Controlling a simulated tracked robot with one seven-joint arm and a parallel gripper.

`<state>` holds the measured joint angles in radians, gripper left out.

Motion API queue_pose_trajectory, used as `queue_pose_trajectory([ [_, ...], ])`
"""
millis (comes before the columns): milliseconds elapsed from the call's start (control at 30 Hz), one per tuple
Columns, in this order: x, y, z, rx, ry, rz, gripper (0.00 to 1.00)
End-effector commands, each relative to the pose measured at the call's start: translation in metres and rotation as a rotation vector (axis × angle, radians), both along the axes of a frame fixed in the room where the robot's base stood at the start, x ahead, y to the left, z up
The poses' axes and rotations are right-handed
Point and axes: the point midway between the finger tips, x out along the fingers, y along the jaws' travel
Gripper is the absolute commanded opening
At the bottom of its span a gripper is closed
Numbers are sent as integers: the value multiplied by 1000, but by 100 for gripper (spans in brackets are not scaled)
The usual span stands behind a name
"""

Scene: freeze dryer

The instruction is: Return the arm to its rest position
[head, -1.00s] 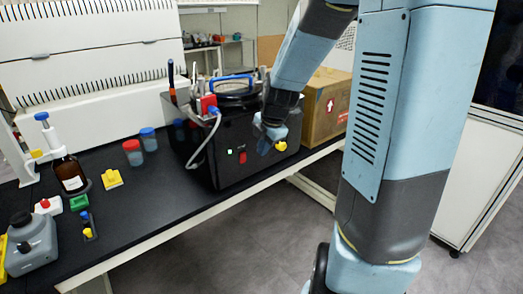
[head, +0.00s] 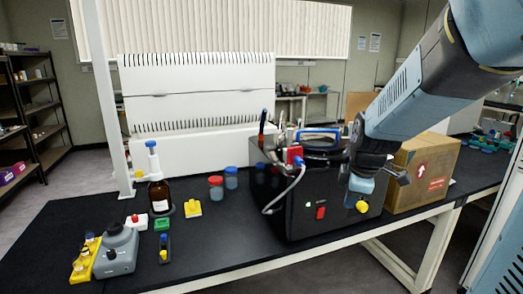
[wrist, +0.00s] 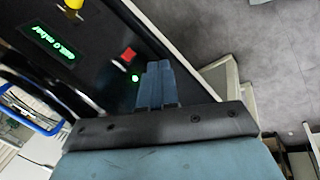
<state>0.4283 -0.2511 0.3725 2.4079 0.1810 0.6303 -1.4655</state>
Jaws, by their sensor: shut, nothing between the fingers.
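My gripper (head: 361,190) hangs in front of the right part of the freeze dryer's black front (head: 330,205) in the head view, fingers pointing down. Its blue fingers (wrist: 156,82) are together with nothing between them in the wrist view. Beyond them the wrist view shows the dryer's red switch (wrist: 129,54), a green light and a lit green display (wrist: 47,40). A yellow knob (head: 362,206) is just below my gripper in the head view. I cannot tell whether my gripper touches the dryer. My arm reaches in from the upper right.
A cardboard box (head: 424,172) stands right of the dryer, close to my wrist. To the left on the black bench (head: 110,205) are a brown bottle (head: 159,196), two capped jars, a yellow block (head: 193,208) and a grey device (head: 116,252). Free floor lies before the bench.

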Motion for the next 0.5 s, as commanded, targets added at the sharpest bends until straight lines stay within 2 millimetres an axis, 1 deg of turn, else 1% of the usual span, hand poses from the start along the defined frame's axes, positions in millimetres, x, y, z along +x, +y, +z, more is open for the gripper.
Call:
queue_pose_trajectory([
  [33,-9,3,9,14,-12,-63,0],
  [200,-40,6,35,90,-47,-317,0],
  [500,-99,5,72,283,-109,-762,0],
])
